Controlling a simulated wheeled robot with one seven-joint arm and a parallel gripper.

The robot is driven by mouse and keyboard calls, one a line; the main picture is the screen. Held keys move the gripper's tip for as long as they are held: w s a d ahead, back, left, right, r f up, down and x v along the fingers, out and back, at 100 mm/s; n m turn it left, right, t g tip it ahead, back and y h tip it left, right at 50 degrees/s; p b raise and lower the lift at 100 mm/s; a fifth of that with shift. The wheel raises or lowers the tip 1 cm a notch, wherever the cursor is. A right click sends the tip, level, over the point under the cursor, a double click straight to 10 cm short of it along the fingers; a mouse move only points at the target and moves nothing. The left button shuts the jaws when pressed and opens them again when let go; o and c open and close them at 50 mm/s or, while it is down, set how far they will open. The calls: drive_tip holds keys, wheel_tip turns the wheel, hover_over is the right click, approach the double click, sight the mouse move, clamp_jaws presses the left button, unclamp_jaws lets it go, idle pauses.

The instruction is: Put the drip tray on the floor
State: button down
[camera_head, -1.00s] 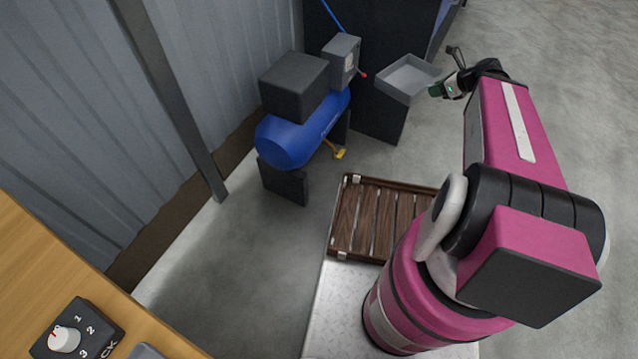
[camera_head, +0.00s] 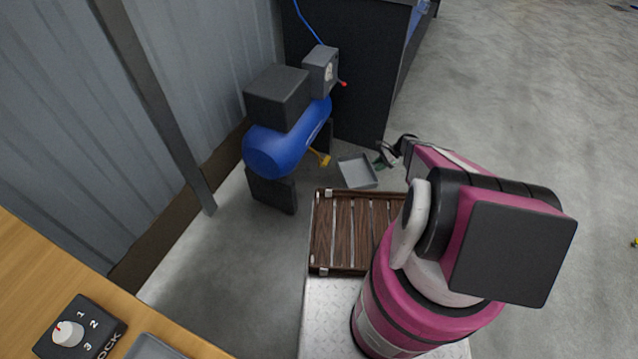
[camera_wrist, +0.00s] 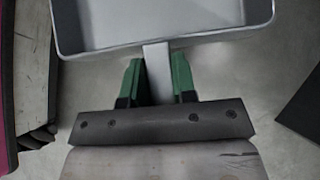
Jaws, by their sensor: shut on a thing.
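The drip tray (camera_head: 358,172) is a shallow grey open tray. In the head view it is low, close to the concrete floor (camera_head: 240,250), beyond the slatted wooden deck on my base. I cannot tell whether it touches the floor. My gripper (camera_head: 388,157) is at its right side. In the wrist view the green fingers of my gripper (camera_wrist: 158,82) are shut on the tab that sticks out from the tray (camera_wrist: 165,48). The tray looks empty and roughly level; its far part is cut off in the wrist view.
A wooden bench (camera_head: 50,270) with a dial box (camera_head: 78,328) is at lower left. Open floor (camera_head: 540,100) lies to the right.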

wheel_tip(320, 180, down, 6)
drive_tip(key=n, duration=0.1)
drive_tip(key=shift+g, duration=0.4)
drive_tip(key=w+a, duration=0.2)
drive_tip(key=a, duration=0.4)
drive_tip(key=w+a+f, duration=0.1)
drive_tip(key=w+a, duration=0.1)
drive_tip(key=a, duration=0.4)
drive_tip(key=w+a+f, duration=0.1)
drive_tip(key=w+a, duration=0.1)
drive_tip(key=a, duration=0.4)
drive_tip(key=shift+a, duration=0.2)
wheel_tip(320, 180, down, 5)
drive_tip(key=shift+f, duration=0.1)
drive_tip(key=shift+a+f, duration=0.15)
drive_tip(key=shift+a, duration=0.05)
drive_tip(key=shift+f, duration=0.15)
drive_tip(key=c, duration=0.9)
unclamp_jaws()
